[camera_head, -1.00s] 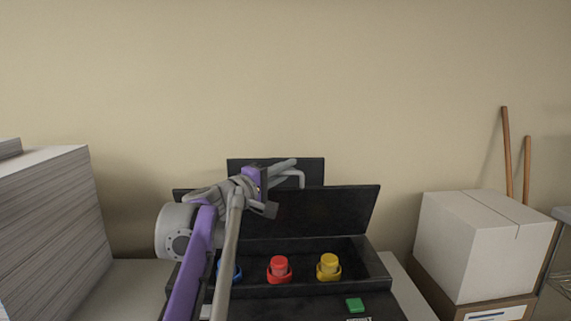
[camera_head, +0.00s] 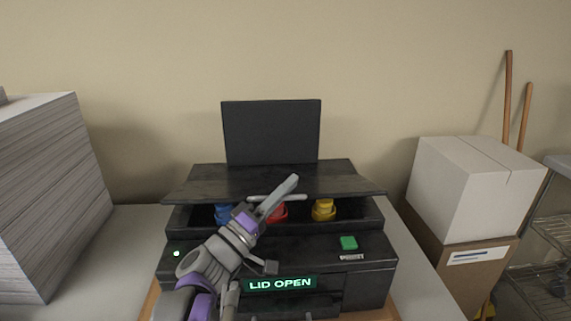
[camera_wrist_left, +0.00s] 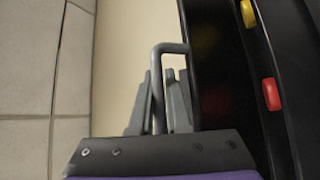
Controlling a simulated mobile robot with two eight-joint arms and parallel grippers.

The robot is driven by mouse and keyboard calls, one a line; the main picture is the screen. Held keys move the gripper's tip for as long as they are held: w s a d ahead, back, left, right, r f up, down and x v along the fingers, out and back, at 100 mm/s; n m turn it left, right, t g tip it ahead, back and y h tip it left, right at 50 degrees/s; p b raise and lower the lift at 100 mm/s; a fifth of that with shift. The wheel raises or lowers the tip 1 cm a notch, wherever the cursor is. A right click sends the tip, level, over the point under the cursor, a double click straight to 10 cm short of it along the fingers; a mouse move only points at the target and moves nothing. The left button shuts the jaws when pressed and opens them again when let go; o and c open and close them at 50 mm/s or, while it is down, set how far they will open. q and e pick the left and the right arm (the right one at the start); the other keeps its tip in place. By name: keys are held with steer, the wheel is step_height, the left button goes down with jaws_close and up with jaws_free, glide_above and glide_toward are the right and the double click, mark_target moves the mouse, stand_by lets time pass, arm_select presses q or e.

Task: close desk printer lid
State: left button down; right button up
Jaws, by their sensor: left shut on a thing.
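The black desk printer (camera_head: 205,262) stands on the table, with "LID OPEN" on its green-lit display (camera_head: 281,283). Its black lid (camera_head: 215,180) is tilted low over the bay, with a gap along the front. Through the gap show the blue (camera_head: 223,213), red (camera_head: 279,212) and yellow (camera_head: 323,210) cartridges. My left gripper (camera_head: 279,195) is shut on the grey lid handle (camera_head: 258,197) at the lid's front edge. In the left wrist view the handle (camera_wrist_left: 158,75) passes between the gripper's fingers (camera_wrist_left: 160,90). My right gripper is not in view.
A tall paper stack (camera_head: 45,190) stands at the left. A white box (camera_head: 470,185) sits on a brown carton (camera_head: 470,262) at the right, with a wire shelf (camera_head: 540,220) beyond. An upright black panel (camera_head: 271,132) rises behind the lid. A green button (camera_head: 348,243) is on the printer's front right.

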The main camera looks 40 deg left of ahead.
arm_select(q)
steer(key=shift+s+d+f, duration=0.2)
steer(key=shift+s+f, duration=0.05)
steer(key=shift+f, duration=0.35)
steer(key=shift+s+d+f, duration=0.2)
steer(key=shift+d+f, duration=0.05)
steer(key=shift+f, duration=0.4)
steer(key=shift+s+d+f, duration=0.2)
steer(key=shift+s+f, duration=0.05)
steer(key=shift+f, duration=0.35)
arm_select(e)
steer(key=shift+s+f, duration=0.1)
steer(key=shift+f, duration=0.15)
arm_select(q)
steer(key=c, duration=1.2)
jaws_free()
steer(key=shift+s, duration=0.1)
steer(key=shift+o, duration=0.2)
steer(key=shift+s+d+r, duration=0.2)
steer(key=shift+d, duration=0.05)
steer(key=shift+a, duration=0.1)
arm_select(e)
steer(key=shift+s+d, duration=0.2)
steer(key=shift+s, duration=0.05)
arm_select(q)
steer(key=shift+w, duration=0.1)
steer(key=shift+a+f, duration=0.1)
